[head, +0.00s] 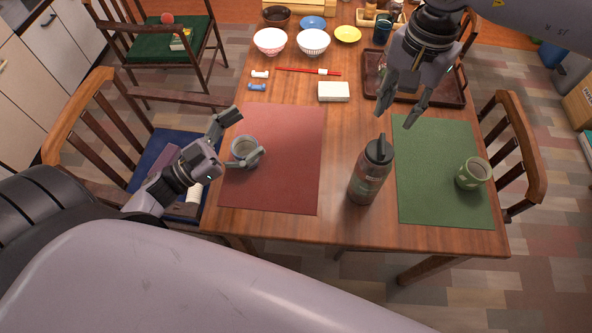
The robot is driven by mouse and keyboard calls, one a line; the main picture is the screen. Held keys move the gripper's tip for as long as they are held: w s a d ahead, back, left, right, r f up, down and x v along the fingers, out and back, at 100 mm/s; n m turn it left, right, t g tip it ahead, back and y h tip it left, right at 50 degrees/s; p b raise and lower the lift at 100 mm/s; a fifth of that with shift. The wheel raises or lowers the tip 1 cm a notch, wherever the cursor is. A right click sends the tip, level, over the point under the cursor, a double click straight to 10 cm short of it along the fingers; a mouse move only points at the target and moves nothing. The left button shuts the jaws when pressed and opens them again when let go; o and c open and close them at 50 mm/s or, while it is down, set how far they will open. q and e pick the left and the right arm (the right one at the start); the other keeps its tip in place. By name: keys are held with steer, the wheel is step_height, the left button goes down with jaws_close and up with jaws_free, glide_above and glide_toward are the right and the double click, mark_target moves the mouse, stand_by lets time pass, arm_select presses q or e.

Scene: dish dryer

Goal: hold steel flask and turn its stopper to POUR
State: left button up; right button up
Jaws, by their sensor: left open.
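The steel flask (369,184) stands upright near the table's front edge, between the red and green mats. Its dark stopper (380,152) is on top with a raised handle; I cannot read any marking on it. My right gripper (398,110) hangs above the table behind the flask, fingers pointing down, open and empty, apart from the stopper. My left gripper (245,135) is at the left table edge, well left of the flask, open. Its lower finger overlaps a grey mug (246,147) in the picture; I cannot tell whether they touch.
The mug stands on a red mat (285,175). A green cup (472,173) stands on a green mat (430,185). Behind are a white box (333,92), a brown tray (452,95), bowls (313,42) and chopsticks (305,70). Chairs flank the table.

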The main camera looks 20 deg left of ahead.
mark_target(371, 171)
arm_select(q)
steer(key=w+d+r+g+h, duration=0.2)
steer(key=w+d+r+h, duration=0.25)
steer(key=d+r, duration=0.3)
steer(key=s+d+f+m+g, duration=0.2)
steer(key=f+m+g, duration=0.15)
steer(key=f, duration=0.45)
steer(key=s+d+f+m+g, duration=0.2)
steer(key=s+f+m+g, duration=0.15)
steer(key=f, duration=0.45)
steer(key=shift+n, duration=0.5)
steer(key=x, duration=1.2)
steer(key=f+x, duration=0.1)
steer(key=x, duration=0.5)
steer(key=shift+w, duration=0.35)
steer(key=shift+c, duration=0.3)
